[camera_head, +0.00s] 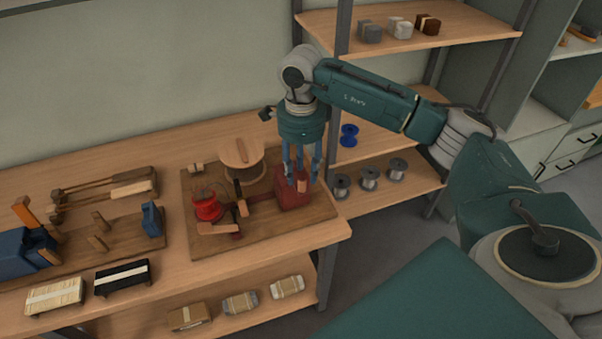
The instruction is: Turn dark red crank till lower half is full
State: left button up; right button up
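A wooden board (268,227) on the bench carries the tufting device. A dark red block (292,196), which looks like the crank housing, sits at the board's right side, with a small wooden piece (302,186) on it that may be the crank handle. My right gripper (301,176) points straight down over the block, fingers spread around its top. I cannot tell whether the fingers touch the handle. A red spool (208,208) and a pale wooden drum (238,158) stand left of it. The lower half's fill is too small to tell. My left gripper is not in view.
Wooden tools and a blue plane-like block (22,253) lie on the bench at left. Two bristle bundles (55,296) (122,278) lie at the front edge. Shelves with grey spools (369,178) and a blue spool (349,135) stand right of the bench.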

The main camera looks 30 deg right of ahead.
jog(key=shift+f, duration=1.45)
grip_shut()
jog(key=shift+d, duration=0.2)
